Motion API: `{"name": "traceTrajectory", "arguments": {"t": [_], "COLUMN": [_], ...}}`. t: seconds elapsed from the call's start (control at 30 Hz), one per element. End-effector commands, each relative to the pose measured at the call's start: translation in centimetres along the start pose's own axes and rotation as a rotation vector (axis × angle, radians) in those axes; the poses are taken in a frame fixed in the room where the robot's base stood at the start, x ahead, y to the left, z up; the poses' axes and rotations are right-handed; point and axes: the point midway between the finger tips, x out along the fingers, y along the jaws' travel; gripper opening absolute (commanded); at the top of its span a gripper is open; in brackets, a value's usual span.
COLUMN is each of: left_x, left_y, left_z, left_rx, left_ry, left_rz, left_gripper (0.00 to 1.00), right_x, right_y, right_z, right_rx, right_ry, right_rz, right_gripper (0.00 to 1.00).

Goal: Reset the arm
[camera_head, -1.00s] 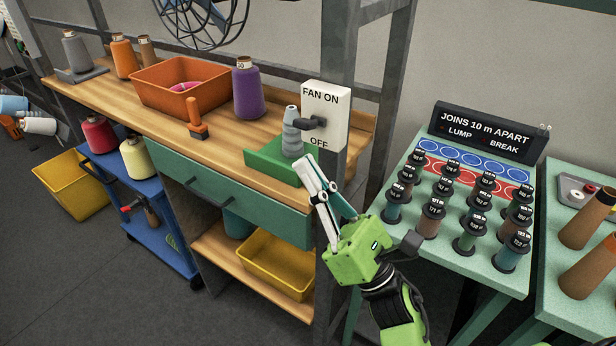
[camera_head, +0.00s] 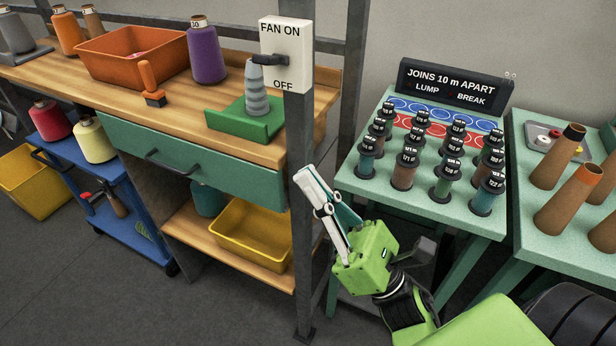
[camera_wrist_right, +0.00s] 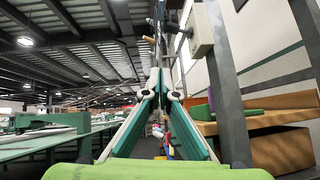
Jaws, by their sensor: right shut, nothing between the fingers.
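My right gripper (camera_head: 306,176) is green with pale fingers. It is shut and empty, tilted up and to the left, in front of the grey post (camera_head: 298,200) at the bench's right end. In the right wrist view its two fingers (camera_wrist_right: 158,75) meet at the tips with nothing between them. The fan switch box (camera_head: 286,52) is on the post above the gripper, its lever between the ON and OFF marks. The gripper is apart from the switch. My left gripper is not in view.
The wooden bench (camera_head: 190,108) holds an orange bin (camera_head: 130,62), a purple cone (camera_head: 207,50) and a grey cone (camera_head: 256,95) on a green holder. A green table (camera_head: 355,205) with several small spools stands right of the gripper. A blue cart (camera_head: 130,235) is at the left.

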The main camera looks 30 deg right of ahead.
Motion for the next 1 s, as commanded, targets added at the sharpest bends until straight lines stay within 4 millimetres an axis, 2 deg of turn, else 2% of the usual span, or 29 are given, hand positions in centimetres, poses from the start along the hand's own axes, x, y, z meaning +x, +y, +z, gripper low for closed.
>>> {"name": "traceTrajectory", "arguments": {"t": [0.27,0.37,0.47,0.6,0.7,0.87,0.97,1.0], "left_x": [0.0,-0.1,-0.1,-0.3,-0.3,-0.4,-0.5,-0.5], "left_y": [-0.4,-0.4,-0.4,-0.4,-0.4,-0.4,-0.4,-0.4], "left_z": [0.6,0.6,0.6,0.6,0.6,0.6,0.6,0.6], "left_rx": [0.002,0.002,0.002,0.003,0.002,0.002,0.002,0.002], "left_ry": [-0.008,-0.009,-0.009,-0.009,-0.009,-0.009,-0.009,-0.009], "left_rz": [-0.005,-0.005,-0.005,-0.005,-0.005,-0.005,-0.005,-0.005], "left_gripper": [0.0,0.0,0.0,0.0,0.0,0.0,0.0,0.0], "right_x": [-0.2,-1.1,-3.3,-8.3,-12.6,-20.5,-26.6,-29.1], "right_y": [-0.5,-2.5,-5.8,-10.0,-11.8,-13.0,-12.8,-12.6], "right_z": [-0.6,-3.0,-7.7,-16.0,-21.4,-29.4,-33.8,-35.4], "right_rx": [0.031,0.155,0.379,0.737,0.952,1.243,1.399,1.456], "right_ry": [0.006,0.031,0.069,0.119,0.137,0.141,0.125,0.111], "right_rz": [-0.016,-0.084,-0.214,-0.455,-0.629,-0.92,-1.128,-1.217], "right_gripper": [0.0,0.0,0.0,0.0,0.0,0.0,0.0,0.0]}}
